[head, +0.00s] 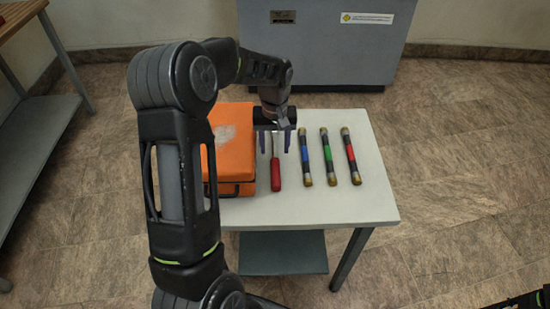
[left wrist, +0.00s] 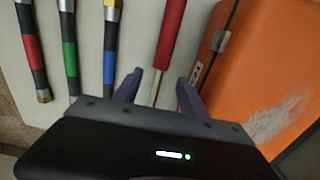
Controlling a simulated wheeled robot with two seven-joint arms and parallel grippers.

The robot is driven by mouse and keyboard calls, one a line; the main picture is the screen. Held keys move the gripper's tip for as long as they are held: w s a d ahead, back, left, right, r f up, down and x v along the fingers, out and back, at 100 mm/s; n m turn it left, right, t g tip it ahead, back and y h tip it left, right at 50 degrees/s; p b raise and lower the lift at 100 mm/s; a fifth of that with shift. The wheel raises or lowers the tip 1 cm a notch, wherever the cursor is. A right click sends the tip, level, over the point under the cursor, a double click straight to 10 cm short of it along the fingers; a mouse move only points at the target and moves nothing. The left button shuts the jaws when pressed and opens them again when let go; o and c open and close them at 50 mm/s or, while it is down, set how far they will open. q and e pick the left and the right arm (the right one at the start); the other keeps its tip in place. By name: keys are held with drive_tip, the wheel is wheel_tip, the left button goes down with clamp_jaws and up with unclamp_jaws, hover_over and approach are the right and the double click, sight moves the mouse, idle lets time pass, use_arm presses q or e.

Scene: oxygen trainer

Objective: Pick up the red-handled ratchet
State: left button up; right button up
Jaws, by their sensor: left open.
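The red-handled ratchet (head: 276,172) lies on the white table, its red handle toward the table's front edge. Its metal shaft runs back under my left gripper (head: 274,140). The gripper is open, with one purple finger on each side of the shaft. In the left wrist view the red handle (left wrist: 170,35) points away from the gripper, and the shaft shows between the two fingers (left wrist: 158,92). The ratchet's head is hidden by the gripper body. I cannot tell the exact height of the fingers above the table.
An orange case (head: 232,150) stands close left of the ratchet. Blue (head: 306,157), green (head: 327,157) and red (head: 350,157) banded rods lie to the right. The table (head: 300,208) is clear in front. A grey cabinet (head: 330,50) stands behind; a shelf (head: 40,130) is at left.

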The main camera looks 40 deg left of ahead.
sight(275, 157)
use_arm(q)
drive_tip(key=shift+d+f, duration=0.1)
drive_tip(key=shift+f, duration=1.9)
clamp_jaws()
